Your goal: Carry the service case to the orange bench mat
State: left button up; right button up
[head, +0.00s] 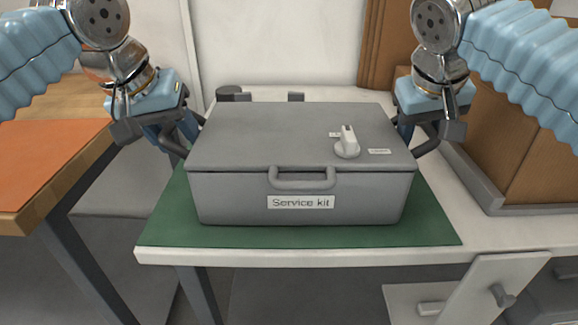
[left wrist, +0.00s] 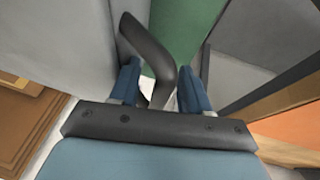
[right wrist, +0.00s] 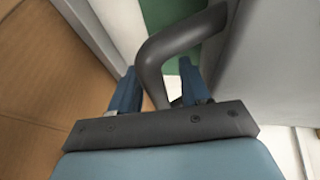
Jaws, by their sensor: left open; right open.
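The grey service case (head: 250,195), labelled "Service kit", sits closed on a green mat (head: 165,222) on the middle bench. A white knob (head: 347,143) is on its lid. The orange bench mat (head: 45,165) lies on a wooden bench at the left. My left gripper (head: 183,145) is open at the case's left side handle; in the left wrist view the dark handle (left wrist: 145,55) passes between the fingers. My right gripper (head: 418,138) is open at the right side handle (head: 430,147); in the right wrist view that handle (right wrist: 170,45) lies between the fingers.
A brown cardboard box (head: 520,140) stands in a grey tray at the right. A white panel with a dark knob (head: 500,295) is at the lower right. A gap separates the middle bench from the wooden bench.

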pick_arm(q)
grip_shut()
pick_arm(e)
grip_shut()
pick_arm(q)
jog(key=shift+r, duration=0.1)
pick_arm(e)
jog(key=shift+r, duration=0.1)
dwell(0.8)
